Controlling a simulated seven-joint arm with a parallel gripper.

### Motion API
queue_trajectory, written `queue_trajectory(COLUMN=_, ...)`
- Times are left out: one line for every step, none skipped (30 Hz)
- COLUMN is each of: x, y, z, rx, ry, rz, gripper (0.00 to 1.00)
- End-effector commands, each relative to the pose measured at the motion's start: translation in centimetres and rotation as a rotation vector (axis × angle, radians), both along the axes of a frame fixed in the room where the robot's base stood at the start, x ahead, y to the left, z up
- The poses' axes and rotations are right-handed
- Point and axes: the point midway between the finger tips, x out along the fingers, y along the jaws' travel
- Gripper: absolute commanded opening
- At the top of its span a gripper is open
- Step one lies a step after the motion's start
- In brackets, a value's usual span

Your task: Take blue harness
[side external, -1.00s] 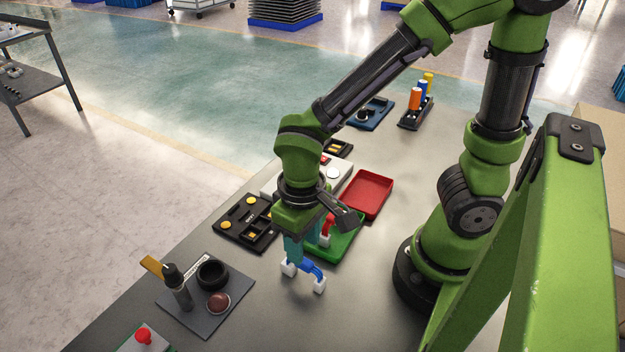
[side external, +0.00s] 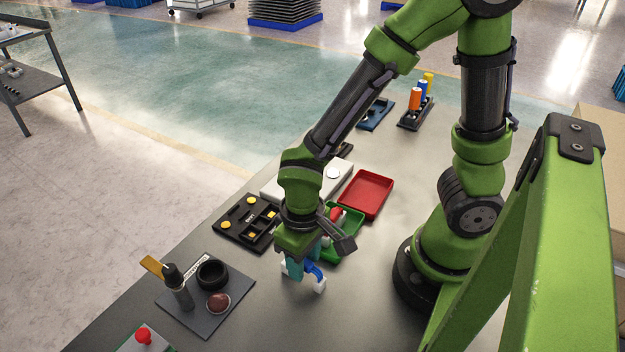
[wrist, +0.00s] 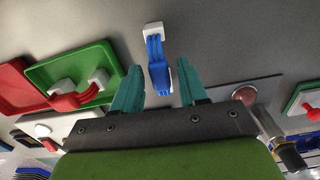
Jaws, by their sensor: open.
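The blue harness (side external: 314,271), a short blue cable bundle with white end connectors, lies on the grey table near the green tray (side external: 349,238). In the wrist view the blue harness (wrist: 158,66) runs between my two teal fingers, with one white connector beyond the fingertips; its other end is not clearly visible. My gripper (side external: 305,268) is low over the harness, its fingers open on either side in the wrist view (wrist: 160,80). A red harness (wrist: 78,95) with white connectors lies in the green tray, partly hidden by my wrist in the side view.
A red tray (side external: 366,193) and a black parts tray (side external: 246,222) are near the green tray. Bare table is in front of the harness.

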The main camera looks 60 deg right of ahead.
Motion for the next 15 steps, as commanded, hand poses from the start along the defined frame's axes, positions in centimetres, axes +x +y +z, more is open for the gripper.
queue_trajectory(x=0.01, y=0.00, z=0.01, rx=0.000, ry=0.000, rz=0.000, gripper=0.43)
queue_trajectory(x=0.01, y=0.00, z=0.01, rx=0.000, ry=0.000, rz=0.000, gripper=0.43)
queue_trajectory(x=0.01, y=0.00, z=0.02, rx=0.000, ry=0.000, rz=0.000, gripper=0.43)
queue_trajectory(x=0.01, y=0.00, z=0.02, rx=0.000, ry=0.000, rz=0.000, gripper=0.38)
queue_trajectory(x=0.01, y=0.00, z=0.02, rx=0.000, ry=0.000, rz=0.000, gripper=0.33)
queue_trajectory(x=0.01, y=0.00, z=0.02, rx=0.000, ry=0.000, rz=0.000, gripper=0.27)
queue_trajectory(x=0.01, y=0.00, z=0.02, rx=0.000, ry=0.000, rz=0.000, gripper=0.23)
queue_trajectory(x=0.01, y=0.01, z=0.02, rx=0.000, ry=0.000, rz=0.000, gripper=0.18)
queue_trajectory(x=0.01, y=0.00, z=0.02, rx=0.000, ry=0.000, rz=0.000, gripper=0.12)
queue_trajectory(x=0.01, y=0.01, z=0.02, rx=0.000, ry=0.000, rz=0.000, gripper=0.07)
queue_trajectory(x=0.01, y=0.01, z=0.02, rx=0.000, ry=0.000, rz=0.000, gripper=0.03)
queue_trajectory(x=0.01, y=0.01, z=0.02, rx=0.000, ry=0.000, rz=0.000, gripper=0.00)
queue_trajectory(x=0.01, y=0.01, z=0.02, rx=0.000, ry=0.000, rz=0.000, gripper=0.00)
queue_trajectory(x=0.02, y=0.01, z=0.02, rx=0.000, ry=0.000, rz=0.000, gripper=0.00)
queue_trajectory(x=0.02, y=0.01, z=0.04, rx=0.000, ry=-0.001, rz=0.000, gripper=0.00)
